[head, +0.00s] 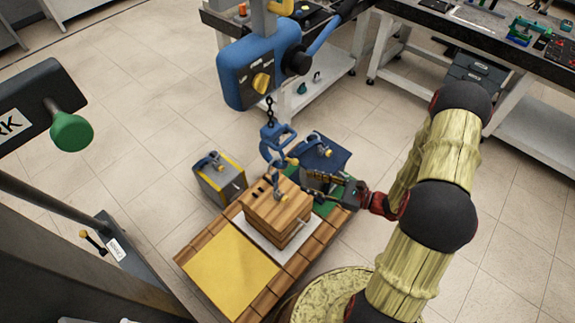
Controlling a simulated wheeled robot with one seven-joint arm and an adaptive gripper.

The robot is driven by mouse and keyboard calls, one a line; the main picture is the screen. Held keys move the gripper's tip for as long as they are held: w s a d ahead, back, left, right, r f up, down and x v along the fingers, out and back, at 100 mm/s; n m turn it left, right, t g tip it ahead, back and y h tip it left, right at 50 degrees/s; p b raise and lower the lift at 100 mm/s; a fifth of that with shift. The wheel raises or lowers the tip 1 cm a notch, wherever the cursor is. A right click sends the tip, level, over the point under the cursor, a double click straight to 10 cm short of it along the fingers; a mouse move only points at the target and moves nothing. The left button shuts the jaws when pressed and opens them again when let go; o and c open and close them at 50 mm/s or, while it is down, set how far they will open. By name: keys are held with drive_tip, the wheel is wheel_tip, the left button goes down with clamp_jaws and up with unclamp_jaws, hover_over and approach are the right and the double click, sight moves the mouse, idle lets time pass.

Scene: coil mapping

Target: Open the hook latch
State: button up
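A blue hook (271,150) hangs on a short dark chain below a blue hoist body (258,70). A small yellow-tipped lever, which looks like the hook latch (291,161), sticks out at the hook's right side. Whether the latch is open or shut is too small to tell. A wooden crate (274,217) stands directly below the hook, with a lifting link (278,187) rising from its top towards the hook. My gripper (308,180) reaches in from the right, just right of and below the latch, apparently apart from it. Its fingers are dark and overlap the things behind, so their opening is unclear.
The crate stands on a pale plate on a wooden platform (192,262) with a yellow square (232,260). A grey box with a yellow edge (219,181) is left of the crate. A blue block (322,155) stands behind my gripper. Workbenches (480,30) line the back.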

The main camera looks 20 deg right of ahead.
sight(295, 162)
drive_tip(key=w+a, duration=0.1)
drive_tip(key=w, duration=0.1)
drive_tip(key=w+a+r+t+b, duration=0.1)
drive_tip(key=w, duration=0.2)
drive_tip(key=w+a+r+t, duration=0.1)
drive_tip(key=w, duration=0.2)
drive_tip(key=shift+w+a+m+h, duration=0.1)
drive_tip(key=shift+a+m+h, duration=0.1)
drive_tip(key=shift+m+h, duration=0.15)
drive_tip(key=c, duration=0.3)
clamp_jaws()
idle(0.5)
